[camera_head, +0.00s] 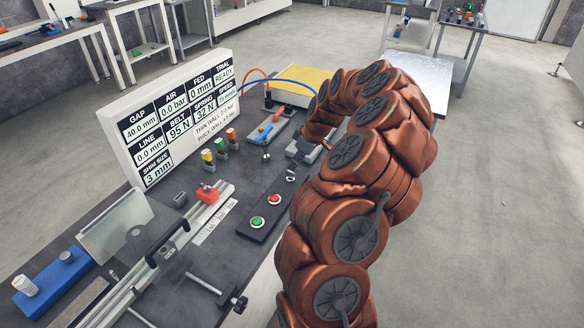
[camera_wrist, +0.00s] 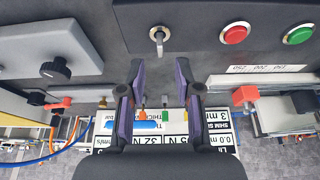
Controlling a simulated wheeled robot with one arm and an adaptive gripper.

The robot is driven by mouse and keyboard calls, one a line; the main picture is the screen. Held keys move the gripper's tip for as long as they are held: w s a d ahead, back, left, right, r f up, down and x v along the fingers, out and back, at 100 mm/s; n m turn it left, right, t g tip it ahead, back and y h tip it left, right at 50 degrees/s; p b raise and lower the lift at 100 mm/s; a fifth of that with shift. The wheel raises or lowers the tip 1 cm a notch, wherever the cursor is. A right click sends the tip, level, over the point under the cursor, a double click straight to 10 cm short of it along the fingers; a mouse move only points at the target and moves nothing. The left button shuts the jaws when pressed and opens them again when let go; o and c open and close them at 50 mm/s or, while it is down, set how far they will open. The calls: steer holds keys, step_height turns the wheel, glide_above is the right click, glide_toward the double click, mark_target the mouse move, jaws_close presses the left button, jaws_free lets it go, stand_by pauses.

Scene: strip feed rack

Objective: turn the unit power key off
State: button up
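The power key (camera_wrist: 159,36) is a small metal key in a round switch on the dark control strip. In the wrist view its grip stands roughly along the picture's vertical. My gripper (camera_wrist: 159,66) is open and empty, its two purple-padded fingers apart. In that view the key shows just past the fingertips, roughly centred between them; I see no contact. In the head view the key (camera_head: 291,177) is small at the far end of the strip, beside my arm. My gripper cannot be made out clearly there.
A red button (camera_wrist: 235,35) and a green button (camera_wrist: 299,33) share the strip with the key. A grey box with a black knob (camera_wrist: 56,69) lies to the left in the wrist view. The white display board (camera_head: 180,115) stands along the bench's back.

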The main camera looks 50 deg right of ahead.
mark_target(291, 172)
steer(key=shift+p+x, duration=0.85)
steer(key=shift+x, duration=1.65)
jaws_close()
